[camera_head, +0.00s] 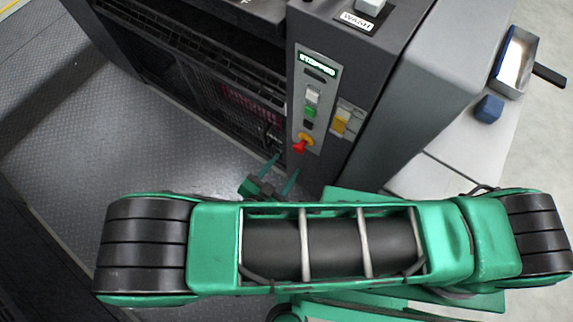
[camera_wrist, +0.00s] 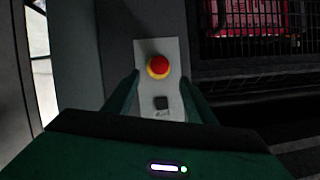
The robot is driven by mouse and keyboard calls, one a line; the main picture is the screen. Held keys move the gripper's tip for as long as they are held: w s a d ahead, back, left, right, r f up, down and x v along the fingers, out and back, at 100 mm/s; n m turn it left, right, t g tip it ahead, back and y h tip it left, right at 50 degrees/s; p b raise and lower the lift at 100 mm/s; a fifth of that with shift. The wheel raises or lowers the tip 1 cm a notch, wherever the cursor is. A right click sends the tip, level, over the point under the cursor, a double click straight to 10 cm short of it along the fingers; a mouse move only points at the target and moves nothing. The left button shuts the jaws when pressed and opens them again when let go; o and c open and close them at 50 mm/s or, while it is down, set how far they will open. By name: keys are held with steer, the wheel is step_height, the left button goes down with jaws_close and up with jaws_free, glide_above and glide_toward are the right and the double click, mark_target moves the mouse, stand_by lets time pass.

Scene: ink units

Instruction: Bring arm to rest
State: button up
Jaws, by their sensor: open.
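My green arm (camera_head: 330,245) stretches across the lower part of the head view. My gripper (camera_head: 279,172) is open, its two green fingers pointing toward the dark machine with nothing between them. In the wrist view the open gripper (camera_wrist: 157,100) frames a red emergency button with a yellow base (camera_wrist: 158,66) and a small black button (camera_wrist: 161,102) below it on a light plate. In the head view the red emergency button (camera_head: 300,146) sits low on the machine's control panel, just above and right of the fingers. I cannot tell whether the fingers touch the machine.
The control panel (camera_head: 315,95) carries a lit "STOPPED" display (camera_head: 317,63), green and yellow buttons. A "WASH" label (camera_head: 357,21) is above. Metal floor (camera_head: 120,150) is clear at left.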

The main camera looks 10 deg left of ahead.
steer(key=shift+v, duration=1)
